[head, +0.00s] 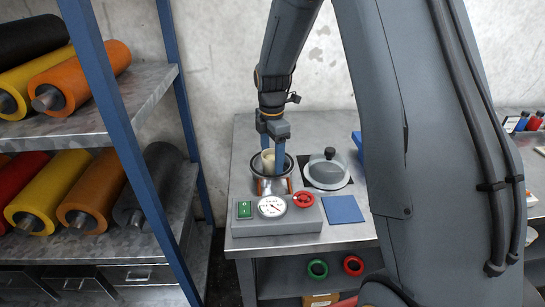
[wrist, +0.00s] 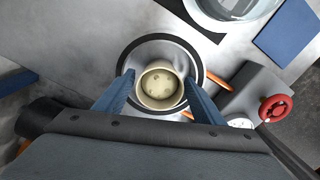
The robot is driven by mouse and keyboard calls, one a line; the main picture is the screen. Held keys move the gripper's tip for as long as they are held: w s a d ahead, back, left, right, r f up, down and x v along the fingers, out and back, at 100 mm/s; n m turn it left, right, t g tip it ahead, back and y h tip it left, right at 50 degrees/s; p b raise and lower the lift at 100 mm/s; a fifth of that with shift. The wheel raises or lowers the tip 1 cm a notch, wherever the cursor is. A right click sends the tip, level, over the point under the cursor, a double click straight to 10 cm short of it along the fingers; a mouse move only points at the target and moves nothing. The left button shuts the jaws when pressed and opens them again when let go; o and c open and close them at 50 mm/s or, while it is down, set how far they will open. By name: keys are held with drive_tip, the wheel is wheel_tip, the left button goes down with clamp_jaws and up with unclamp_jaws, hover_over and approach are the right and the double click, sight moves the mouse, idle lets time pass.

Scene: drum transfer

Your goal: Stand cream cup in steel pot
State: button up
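The cream cup (wrist: 161,86) is upright, its open mouth facing up, with dark specks on its inner floor. It also shows in the head view (head: 268,157), partly behind a finger. The steel pot (head: 272,185) has a dark rim and stands on the bench; its rim (wrist: 131,56) surrounds the cup in the wrist view. My gripper (head: 272,160) points down into the pot mouth. Its blue fingers (wrist: 160,80) lie against opposite sides of the cup, shut on it. The cup's base is hidden, so I cannot tell whether it touches the pot's floor.
A control box (head: 274,214) with a gauge and red knob stands in front of the pot. A round glass lid (head: 328,171) and a blue plate (head: 343,209) lie to the right. A blue-framed rack (head: 112,95) with coloured rolls stands left.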

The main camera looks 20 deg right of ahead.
drive_tip(key=shift+r, duration=0.1)
wheel_tip(320, 180, up, 12)
drive_tip(key=b, duration=0.3)
idle(0.3)
